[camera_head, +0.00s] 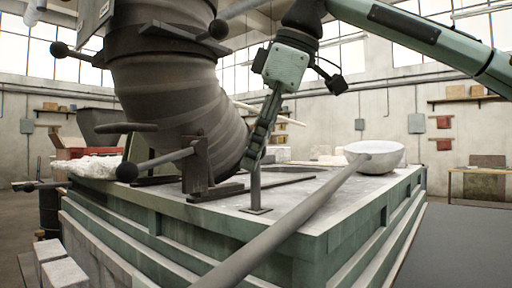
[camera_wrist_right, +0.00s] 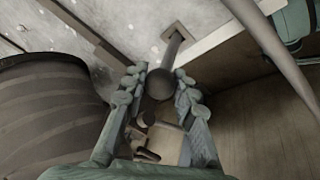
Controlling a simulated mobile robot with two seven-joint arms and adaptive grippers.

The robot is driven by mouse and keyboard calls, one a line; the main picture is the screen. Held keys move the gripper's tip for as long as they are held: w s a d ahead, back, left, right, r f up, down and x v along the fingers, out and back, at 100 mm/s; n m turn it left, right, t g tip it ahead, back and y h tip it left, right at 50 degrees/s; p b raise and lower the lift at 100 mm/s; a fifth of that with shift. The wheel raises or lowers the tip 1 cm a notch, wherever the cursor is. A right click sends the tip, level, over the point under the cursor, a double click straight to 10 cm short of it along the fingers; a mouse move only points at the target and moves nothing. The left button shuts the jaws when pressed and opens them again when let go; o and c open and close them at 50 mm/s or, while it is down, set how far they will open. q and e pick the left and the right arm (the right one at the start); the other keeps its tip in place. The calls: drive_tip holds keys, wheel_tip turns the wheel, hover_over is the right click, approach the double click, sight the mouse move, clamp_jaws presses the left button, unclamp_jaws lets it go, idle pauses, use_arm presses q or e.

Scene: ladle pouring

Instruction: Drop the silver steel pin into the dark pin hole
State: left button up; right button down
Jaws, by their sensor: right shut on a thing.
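My right gripper (camera_head: 252,163) reaches down from the upper right and is shut on the steel pin (camera_head: 255,186), a grey upright rod. The pin's lower end meets a small square plate (camera_head: 262,211) on the table top near its front edge. In the right wrist view the pin's round dark head (camera_wrist_right: 160,84) sits between the two fingers (camera_wrist_right: 157,88), and its shaft (camera_wrist_right: 172,50) runs to the square plate (camera_wrist_right: 181,29). The dark hole itself is not clearly visible, and I cannot tell how deep the pin sits. My left gripper is not in view.
A big dark ribbed vessel (camera_head: 175,100) with ball-ended levers (camera_head: 127,172) hangs close left of the gripper. A long-handled pale bowl (camera_head: 378,154) rests at the right, its handle (camera_head: 290,222) crossing in front. The grey table top (camera_head: 325,188) is partly bare.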

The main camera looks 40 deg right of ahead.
drive_tip(key=c, duration=1.1)
unclamp_jaws()
drive_tip(key=shift+c, duration=0.2)
drive_tip(key=shift+r, duration=0.1)
drive_tip(key=v, duration=1.2)
